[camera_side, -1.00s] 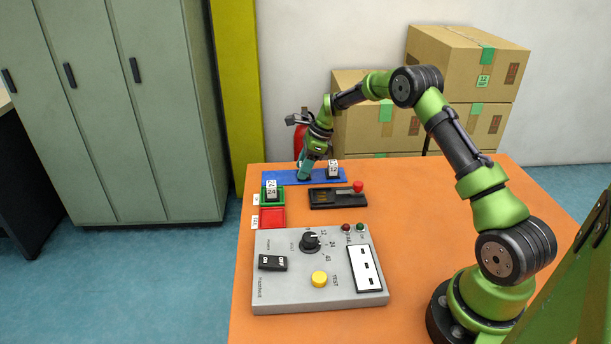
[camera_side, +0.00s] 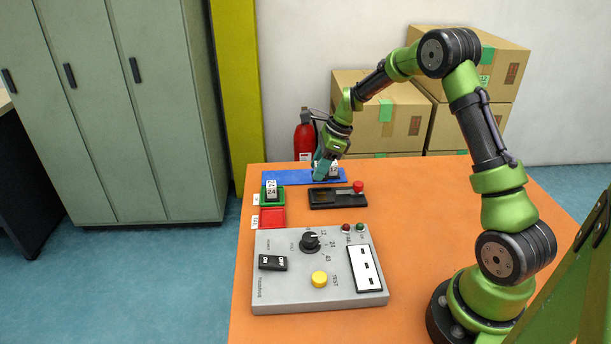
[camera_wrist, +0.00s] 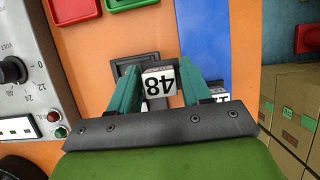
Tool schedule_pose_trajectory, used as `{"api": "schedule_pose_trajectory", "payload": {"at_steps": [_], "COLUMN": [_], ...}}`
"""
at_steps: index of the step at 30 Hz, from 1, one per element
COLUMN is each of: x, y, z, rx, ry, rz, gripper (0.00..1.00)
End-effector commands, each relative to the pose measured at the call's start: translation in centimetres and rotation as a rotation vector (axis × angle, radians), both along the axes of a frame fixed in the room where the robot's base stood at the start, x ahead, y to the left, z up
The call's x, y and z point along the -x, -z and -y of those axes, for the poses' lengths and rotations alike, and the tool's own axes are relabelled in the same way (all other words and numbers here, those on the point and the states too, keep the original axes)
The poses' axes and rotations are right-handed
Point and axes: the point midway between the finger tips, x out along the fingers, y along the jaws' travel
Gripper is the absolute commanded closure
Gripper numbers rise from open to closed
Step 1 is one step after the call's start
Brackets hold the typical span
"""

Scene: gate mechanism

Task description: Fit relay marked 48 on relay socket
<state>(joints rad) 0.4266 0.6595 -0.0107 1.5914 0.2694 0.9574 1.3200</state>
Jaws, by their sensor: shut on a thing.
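The relay marked 48 (camera_wrist: 159,82) is a white block with black digits, held between the green fingers of my gripper (camera_wrist: 160,90) in the wrist view. In the side view my gripper (camera_side: 321,172) is over the right half of the blue strip, and the held relay is hard to make out there. The dark base with a red knob (camera_side: 325,199), which looks like the relay socket, lies on the table in front of the strip. Its dark frame (camera_wrist: 124,66) shows in the wrist view, left of the held relay and partly covered by a finger.
Another white relay (camera_side: 336,168) stands on the blue strip (camera_side: 279,178), close beside my gripper. The grey control panel (camera_side: 290,290) fills the front.

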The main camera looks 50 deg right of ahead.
Motion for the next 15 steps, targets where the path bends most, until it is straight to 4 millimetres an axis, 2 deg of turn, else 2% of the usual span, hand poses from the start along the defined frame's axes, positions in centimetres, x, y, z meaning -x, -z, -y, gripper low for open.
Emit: {"api": "schedule_pose_trajectory", "payload": {"at_steps": [3, 9, 12, 15], "x": [2.7, 6.0, 7.0, 6.7], "y": [-0.4, -0.6, -0.7, -1.3], "z": [-0.8, -1.7, -2.1, -2.3], "rx": [0.000, 0.000, 0.000, 0.001], "ry": [0.002, 0.001, 0.001, -0.002], "rz": [0.000, 0.000, 0.000, 0.004], "gripper": [0.83, 0.83, 0.83, 0.83]}}
